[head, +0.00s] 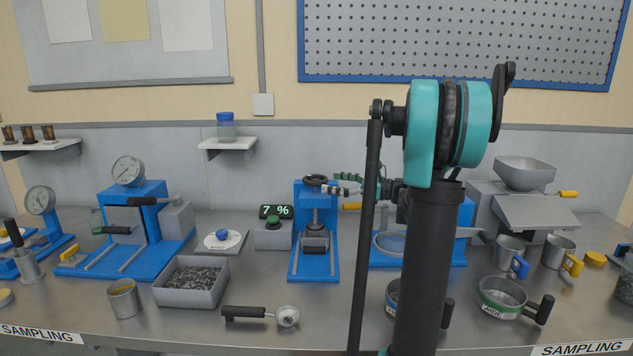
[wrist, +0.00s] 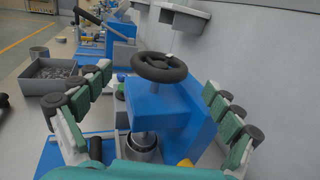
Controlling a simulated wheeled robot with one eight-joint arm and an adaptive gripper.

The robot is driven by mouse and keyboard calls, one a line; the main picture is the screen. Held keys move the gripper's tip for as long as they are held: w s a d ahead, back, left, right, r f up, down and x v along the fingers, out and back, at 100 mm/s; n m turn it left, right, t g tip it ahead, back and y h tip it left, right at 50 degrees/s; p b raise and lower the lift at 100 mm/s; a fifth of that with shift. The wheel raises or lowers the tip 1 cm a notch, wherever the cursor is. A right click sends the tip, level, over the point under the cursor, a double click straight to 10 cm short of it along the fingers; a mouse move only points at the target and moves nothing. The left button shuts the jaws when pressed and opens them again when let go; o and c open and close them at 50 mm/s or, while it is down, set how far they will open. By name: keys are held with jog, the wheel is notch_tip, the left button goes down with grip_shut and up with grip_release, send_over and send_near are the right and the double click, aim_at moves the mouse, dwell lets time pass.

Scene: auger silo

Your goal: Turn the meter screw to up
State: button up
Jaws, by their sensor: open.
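No part is labelled as the meter screw; I cannot tell for certain which one it is. A black handwheel (head: 316,180) tops a blue upright stand (head: 301,225) with a metal cup-like part (head: 315,240) low in front. A white round plate with a blue knob (head: 222,235) lies left of it; its markings are too small to read. My gripper (head: 335,186) is at the wheel's right side. In the wrist view my gripper (wrist: 158,82) is open, its segmented fingers spread wide to either side of the handwheel (wrist: 160,68), with no visible contact.
A display reading 7 % (head: 275,212) stands left of the blue stand. A grey tray of dark pieces (head: 192,291), a scoop (head: 262,316) and a metal mug (head: 125,300) are at the front left. A wall shelf (wrist: 181,16) overhangs beyond the wheel. Bare bench lies before the stand.

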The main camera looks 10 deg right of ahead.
aim_at(316, 178)
jog(key=shift+x, duration=2.7)
jog(key=shift+c, duration=0.4)
jog(key=c, duration=1.1)
jog(key=shift+t, duration=0.3)
